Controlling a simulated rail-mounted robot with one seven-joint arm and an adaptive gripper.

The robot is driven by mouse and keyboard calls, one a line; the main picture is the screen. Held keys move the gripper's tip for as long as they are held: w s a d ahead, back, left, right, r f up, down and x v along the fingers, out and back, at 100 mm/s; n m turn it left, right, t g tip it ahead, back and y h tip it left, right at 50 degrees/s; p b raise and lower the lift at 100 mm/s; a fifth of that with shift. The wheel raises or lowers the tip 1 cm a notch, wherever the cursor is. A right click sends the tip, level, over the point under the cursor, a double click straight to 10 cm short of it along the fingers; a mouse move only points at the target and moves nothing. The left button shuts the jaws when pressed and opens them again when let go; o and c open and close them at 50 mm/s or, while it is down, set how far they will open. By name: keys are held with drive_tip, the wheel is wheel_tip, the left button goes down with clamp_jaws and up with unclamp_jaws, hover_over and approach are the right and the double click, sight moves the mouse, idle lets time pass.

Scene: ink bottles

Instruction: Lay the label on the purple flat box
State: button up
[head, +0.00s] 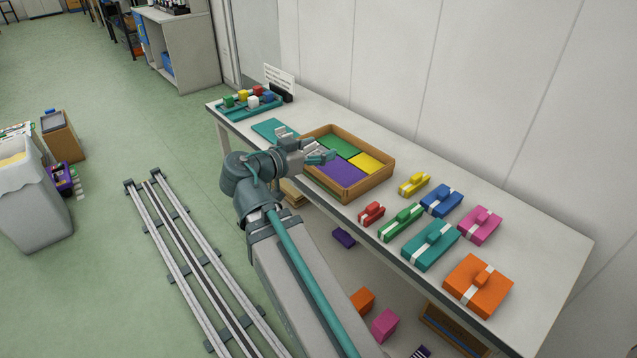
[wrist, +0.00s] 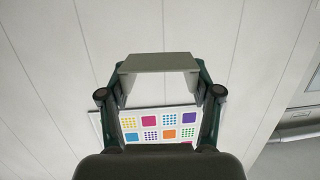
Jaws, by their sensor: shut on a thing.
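A flat purple panel (head: 345,175), which may be the purple flat box, lies in the wooden tray (head: 380,184). My gripper (head: 325,157) is level above the tray's left part, its fingers pointing right. In the wrist view my gripper (wrist: 160,80) is shut on a plain grey piece (wrist: 160,63) that spans its fingers. I cannot tell whether this piece is the label. A white card (wrist: 160,124) with coloured squares and dots shows behind the fingers, partly hidden by my gripper.
The tray also holds green (head: 340,147) and yellow (head: 366,163) panels. Several banded flat boxes, including an orange one (head: 478,287), stand right of it. A teal rack (head: 250,106) with coloured blocks is at the left end, before a small white sign (head: 281,77).

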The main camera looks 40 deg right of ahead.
drive_tip(key=shift+s+r+m+g, duration=0.1)
drive_tip(key=shift+s+m+g, duration=0.25)
drive_tip(key=shift+s, duration=0.2)
drive_tip(key=shift+s+d, duration=0.1)
drive_tip(key=shift+d, duration=0.1)
drive_tip(key=shift+d+f+g+p, duration=0.2)
drive_tip(key=shift+d+g+p, duration=0.1)
drive_tip(key=shift+p, duration=0.1)
drive_tip(key=w+d+f+p, duration=0.2)
drive_tip(key=w+d+f, duration=0.2)
drive_tip(key=d, duration=0.3)
hover_over(340, 174)
drive_tip(key=f, duration=0.4)
drive_tip(key=shift+s+a+f, duration=0.1)
drive_tip(key=shift+s+a, duration=0.2)
drive_tip(key=shift+a, duration=0.1)
drive_tip(key=shift+w+d+f, duration=0.2)
drive_tip(key=shift+d+f, duration=0.1)
drive_tip(key=shift+f, duration=0.25)
drive_tip(key=shift+w+d+f+p, duration=0.15)
drive_tip(key=shift+f+p, duration=0.35)
drive_tip(key=shift+f, duration=1.3)
